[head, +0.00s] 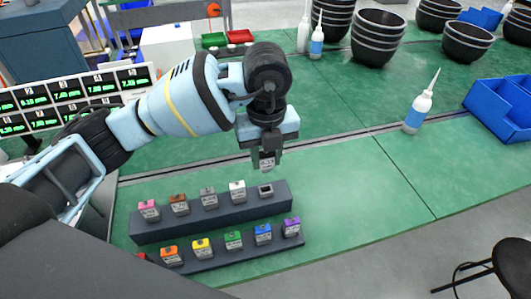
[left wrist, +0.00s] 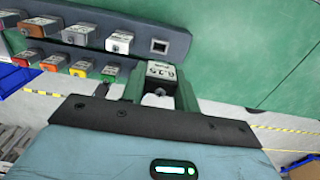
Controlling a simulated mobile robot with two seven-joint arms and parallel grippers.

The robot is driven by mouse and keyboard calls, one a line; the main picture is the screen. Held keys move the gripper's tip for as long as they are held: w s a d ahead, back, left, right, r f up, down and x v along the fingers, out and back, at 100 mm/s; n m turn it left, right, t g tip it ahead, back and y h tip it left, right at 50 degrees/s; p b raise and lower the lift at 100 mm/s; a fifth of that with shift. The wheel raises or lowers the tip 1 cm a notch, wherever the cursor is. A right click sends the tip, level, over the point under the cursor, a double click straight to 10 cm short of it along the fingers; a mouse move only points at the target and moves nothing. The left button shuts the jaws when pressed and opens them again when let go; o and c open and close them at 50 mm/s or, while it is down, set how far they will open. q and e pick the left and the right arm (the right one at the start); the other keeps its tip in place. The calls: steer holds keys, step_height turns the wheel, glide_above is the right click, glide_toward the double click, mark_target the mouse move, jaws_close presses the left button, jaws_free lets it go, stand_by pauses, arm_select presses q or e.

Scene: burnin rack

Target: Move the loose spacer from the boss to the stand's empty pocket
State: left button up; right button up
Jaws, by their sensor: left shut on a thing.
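My left gripper (head: 267,165) is shut on a small grey spacer (left wrist: 161,72) with a printed label that seems to read 6.25. In the head view the spacer hangs below the gripper, above the green bench behind the stand's right end. The dark stand (head: 168,231) has two tiers holding several spacers with coloured tops. Its empty pocket (head: 266,190) is a square opening at the right end of the upper tier. The left wrist view also shows this empty pocket (left wrist: 159,46), apart from the held spacer. I cannot make out the boss. My right gripper is not in view.
A panel of green digital displays (head: 70,95) stands at the left. A white bottle (head: 418,110) and a blue bin (head: 503,105) stand at the right. Dark bowls (head: 378,38) are stacked at the back. The bench right of the stand is clear.

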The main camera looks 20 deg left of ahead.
mark_target(266, 166)
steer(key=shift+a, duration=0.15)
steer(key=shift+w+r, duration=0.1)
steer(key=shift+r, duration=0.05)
